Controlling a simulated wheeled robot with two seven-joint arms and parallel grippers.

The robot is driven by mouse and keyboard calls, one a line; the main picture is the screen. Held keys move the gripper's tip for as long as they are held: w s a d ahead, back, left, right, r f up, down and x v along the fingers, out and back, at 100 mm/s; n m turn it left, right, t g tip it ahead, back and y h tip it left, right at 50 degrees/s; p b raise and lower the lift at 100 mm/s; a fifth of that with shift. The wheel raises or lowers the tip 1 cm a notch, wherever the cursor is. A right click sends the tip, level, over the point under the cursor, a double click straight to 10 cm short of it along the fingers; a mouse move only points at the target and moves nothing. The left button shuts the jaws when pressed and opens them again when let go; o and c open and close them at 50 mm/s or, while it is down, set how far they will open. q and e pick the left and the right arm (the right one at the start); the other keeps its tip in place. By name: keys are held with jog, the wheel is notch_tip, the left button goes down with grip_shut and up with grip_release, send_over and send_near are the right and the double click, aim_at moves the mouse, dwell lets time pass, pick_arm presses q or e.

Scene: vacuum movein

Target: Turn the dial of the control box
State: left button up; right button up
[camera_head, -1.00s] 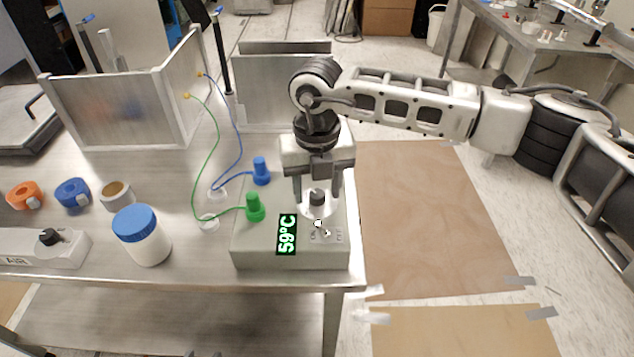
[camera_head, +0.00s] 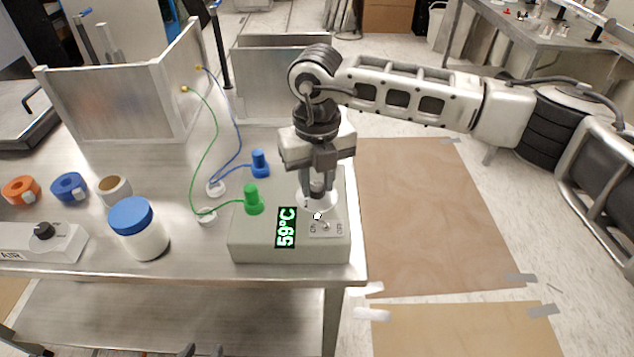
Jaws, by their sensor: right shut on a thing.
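The grey control box (camera_head: 265,248) stands on the metal table near its right front corner. Its green display (camera_head: 286,228) reads 59°C. The dial (camera_head: 317,190) is a dark knob on a white disc on top of the box, partly hidden by my right gripper. My right gripper (camera_head: 318,186) points straight down and is shut on the dial, its fingers at the knob's sides. A small switch (camera_head: 325,226) sits in front of the dial. My left gripper is not in view.
Green (camera_head: 252,199) and blue (camera_head: 260,163) plugs with cables stand on the box's left side. A blue-lidded jar (camera_head: 138,229), tape rolls (camera_head: 70,187) and an AIR box (camera_head: 40,241) with a black knob are to the left. Metal panels (camera_head: 130,100) stand behind.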

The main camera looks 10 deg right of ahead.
jog(key=shift+f+n+b, duration=0.15)
jog(key=shift+n+b, duration=0.25)
jog(key=n+b, duration=0.3)
jog(key=shift+n+b, duration=0.85)
jog(key=shift+n, duration=0.35)
jog(key=n+b, duration=0.3)
jog(key=n, duration=0.2)
jog(key=n+b, duration=0.1)
jog(key=n, duration=0.2)
jog(key=shift+r+b, duration=0.2)
jog(key=shift+b, duration=0.1)
pick_arm(q)
jog(key=shift+n+t+h, duration=0.4)
jog(key=shift+t+h, duration=0.1)
jog(key=shift+w+d+f, duration=0.1)
jog(key=shift+d+f, duration=0.2)
jog(key=shift+f, duration=0.4)
jog(key=shift+w+d+f, duration=0.1)
jog(key=shift+d+f, duration=0.2)
jog(key=shift+f, duration=0.35)
jog(key=shift+w+d+f, duration=0.1)
jog(key=shift+d+f, duration=0.2)
jog(key=shift+f, duration=0.4)
pick_arm(e)
jog(key=shift+n, duration=1)
pick_arm(q)
jog(key=shift+b, duration=0.3)
pick_arm(e)
jog(key=shift+r, duration=0.1)
jog(key=o, duration=1)
